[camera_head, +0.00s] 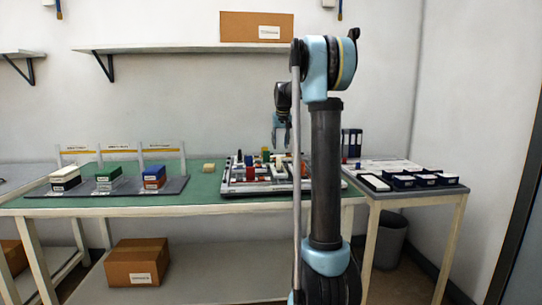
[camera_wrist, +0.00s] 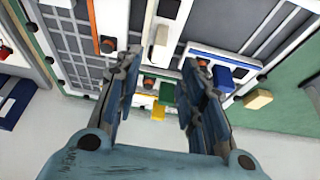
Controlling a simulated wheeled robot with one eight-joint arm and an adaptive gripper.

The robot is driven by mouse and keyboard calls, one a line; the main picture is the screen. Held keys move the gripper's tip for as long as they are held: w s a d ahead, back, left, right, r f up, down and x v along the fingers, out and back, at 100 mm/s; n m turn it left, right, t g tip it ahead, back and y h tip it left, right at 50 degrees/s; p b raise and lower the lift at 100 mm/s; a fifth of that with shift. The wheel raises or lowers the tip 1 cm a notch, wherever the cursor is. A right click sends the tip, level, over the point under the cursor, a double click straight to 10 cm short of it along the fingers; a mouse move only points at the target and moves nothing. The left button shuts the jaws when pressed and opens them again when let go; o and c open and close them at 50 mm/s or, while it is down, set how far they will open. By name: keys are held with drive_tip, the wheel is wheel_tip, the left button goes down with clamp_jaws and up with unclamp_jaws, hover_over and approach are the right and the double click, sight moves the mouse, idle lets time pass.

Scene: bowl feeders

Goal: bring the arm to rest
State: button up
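My gripper (camera_wrist: 160,70) is open in the wrist view, with its two fingers well apart and nothing held between them. It points down over a fixture tray (camera_wrist: 115,15) that carries coloured parts. In the head view my gripper (camera_head: 280,128) hangs above the same fixture tray (camera_head: 232,191) on the green table, with a gap that I cannot measure. My own arm hides the right part of the tray in the head view.
Three feeders with black, green and blue-orange stacks (camera_head: 153,177) stand left on the green table (camera_head: 203,193). A beige block (camera_head: 209,167) lies near the tray. A side table (camera_head: 410,187) at right holds dark bins (camera_head: 426,179). A shelf (camera_head: 190,49) runs along the wall.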

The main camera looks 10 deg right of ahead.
drive_tip(key=s+f+g, duration=0.1)
drive_tip(key=s+f, duration=0.2)
drive_tip(key=s, duration=1.2)
drive_tip(key=s+f, duration=0.3)
drive_tip(key=s, duration=1.2)
drive_tip(key=s+f, duration=0.9)
drive_tip(key=s, duration=0.3)
drive_tip(key=s+f+g, duration=0.1)
drive_tip(key=s+f, duration=0.8)
drive_tip(key=s, duration=0.3)
drive_tip(key=shift+f, duration=0.4)
drive_tip(key=shift+w+f, duration=0.2)
drive_tip(key=shift+w, duration=0.25)
